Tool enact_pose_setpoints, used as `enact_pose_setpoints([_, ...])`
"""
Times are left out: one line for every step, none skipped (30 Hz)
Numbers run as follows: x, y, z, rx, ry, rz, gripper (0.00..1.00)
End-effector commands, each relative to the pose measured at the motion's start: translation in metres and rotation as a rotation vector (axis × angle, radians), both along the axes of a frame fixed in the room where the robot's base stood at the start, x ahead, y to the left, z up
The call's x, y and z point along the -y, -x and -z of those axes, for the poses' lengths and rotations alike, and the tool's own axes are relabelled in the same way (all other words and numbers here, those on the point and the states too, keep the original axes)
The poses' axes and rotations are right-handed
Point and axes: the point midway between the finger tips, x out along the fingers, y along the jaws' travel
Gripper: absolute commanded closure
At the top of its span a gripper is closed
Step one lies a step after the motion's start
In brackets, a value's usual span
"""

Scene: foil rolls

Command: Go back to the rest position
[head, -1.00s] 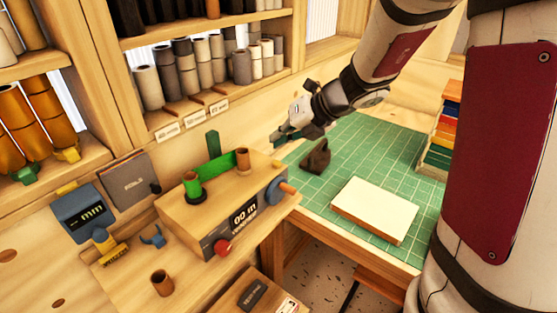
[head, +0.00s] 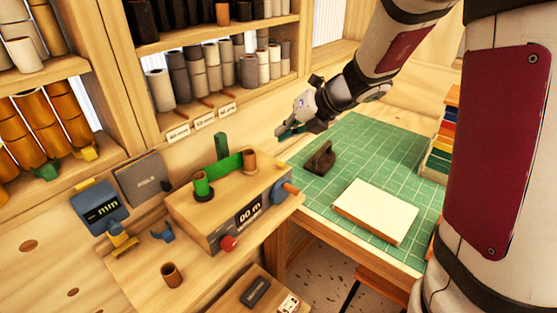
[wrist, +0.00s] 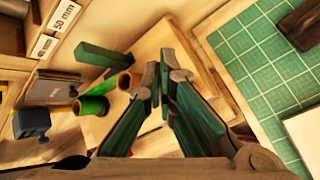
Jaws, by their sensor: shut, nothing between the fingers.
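My gripper (head: 289,131) hangs at the back left of the green cutting mat, near the wall and behind the winding machine (head: 240,215). In the wrist view its two green-padded fingers (wrist: 158,78) are together with nothing between them. The winding machine also shows beyond the fingers in the wrist view, with the green roll (wrist: 91,104) on its left side. No rest position is marked in view.
The green mat (head: 372,150) bears a dark block (head: 320,158) and a white pad (head: 376,211). Coloured stacked pieces (head: 442,140) stand at its right. Shelves of rolls rise at left. A scale (head: 100,208) and brown core (head: 171,275) lie on the left bench.

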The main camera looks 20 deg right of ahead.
Motion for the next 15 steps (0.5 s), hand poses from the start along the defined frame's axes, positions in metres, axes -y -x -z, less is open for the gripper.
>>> enact_pose_setpoints([0.0, 0.0, 0.0, 0.0, 0.0, 0.0, 1.0])
enact_pose_setpoints([0.0, 0.0, 0.0, 0.0, 0.0, 0.0, 1.0])
enact_pose_setpoints([0.0, 0.0, 0.0, 0.001, 0.001, -0.001, 1.0])
enact_pose_setpoints([-0.001, 0.001, -0.001, 0.003, 0.004, -0.007, 1.0])
enact_pose_setpoints([-0.002, 0.002, -0.002, 0.009, 0.01, -0.018, 1.0])
enact_pose_setpoints([-0.004, 0.005, -0.006, 0.023, 0.027, -0.046, 1.0])
enact_pose_setpoints([-0.007, 0.009, -0.009, 0.038, 0.047, -0.08, 1.0])
enact_pose_setpoints([-0.01, 0.013, -0.013, 0.058, 0.072, -0.122, 1.0])
enact_pose_setpoints([-0.015, 0.022, -0.02, 0.093, 0.119, -0.198, 1.0])
enact_pose_setpoints([-0.02, 0.029, -0.026, 0.126, 0.161, -0.266, 1.0])
enact_pose_setpoints([-0.026, 0.038, -0.032, 0.163, 0.21, -0.345, 1.0])
enact_pose_setpoints([-0.032, 0.052, -0.04, 0.217, 0.282, -0.46, 1.0])
enact_pose_setpoints([-0.038, 0.063, -0.046, 0.26, 0.342, -0.554, 1.0])
enact_pose_setpoints([-0.042, 0.075, -0.052, 0.306, 0.404, -0.648, 1.0])
enact_pose_setpoints([-0.047, 0.09, -0.058, 0.367, 0.489, -0.776, 1.0])
